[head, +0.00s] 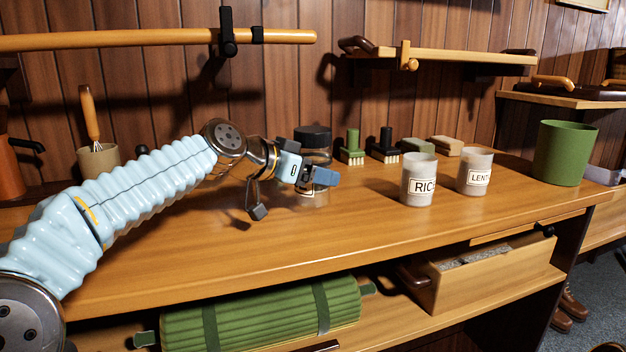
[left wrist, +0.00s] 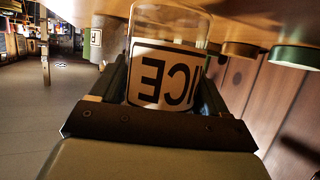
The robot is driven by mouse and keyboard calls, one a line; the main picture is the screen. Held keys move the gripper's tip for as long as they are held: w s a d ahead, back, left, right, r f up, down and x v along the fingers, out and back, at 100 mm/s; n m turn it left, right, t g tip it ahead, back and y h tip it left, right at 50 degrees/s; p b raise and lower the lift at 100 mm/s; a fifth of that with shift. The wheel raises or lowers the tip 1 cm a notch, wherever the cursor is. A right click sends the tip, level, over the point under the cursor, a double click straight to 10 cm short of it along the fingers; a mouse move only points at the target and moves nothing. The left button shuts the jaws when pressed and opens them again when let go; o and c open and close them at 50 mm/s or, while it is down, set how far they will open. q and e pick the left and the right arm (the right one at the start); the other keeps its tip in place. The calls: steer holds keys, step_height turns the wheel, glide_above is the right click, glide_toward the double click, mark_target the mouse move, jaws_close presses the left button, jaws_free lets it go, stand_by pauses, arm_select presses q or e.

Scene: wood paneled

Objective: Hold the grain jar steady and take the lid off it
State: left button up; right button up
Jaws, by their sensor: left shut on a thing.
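The grain jar is clear glass with a dark round lid (head: 313,133) seated on top. It appears to stand upright on the wooden counter, left of the white canisters. My left gripper (head: 309,176) is shut around the jar's body, below the lid. In the left wrist view the glass jar (left wrist: 170,25) sits between the fingers, upside down in the picture, with a white label (left wrist: 165,78) whose letters read like "ICE". The lid is hidden there. My right gripper is in neither view.
Brushes (head: 352,150) stand behind the jar. A wooden shelf (head: 455,56) hangs above. The counter front is clear.

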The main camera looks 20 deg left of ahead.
arm_select(q)
steer(key=s+d+r, duration=0.2)
steer(key=s+r, duration=0.9)
steer(key=s, duration=0.3)
steer(key=shift+d+r, duration=0.15)
steer(key=shift+d, duration=0.1)
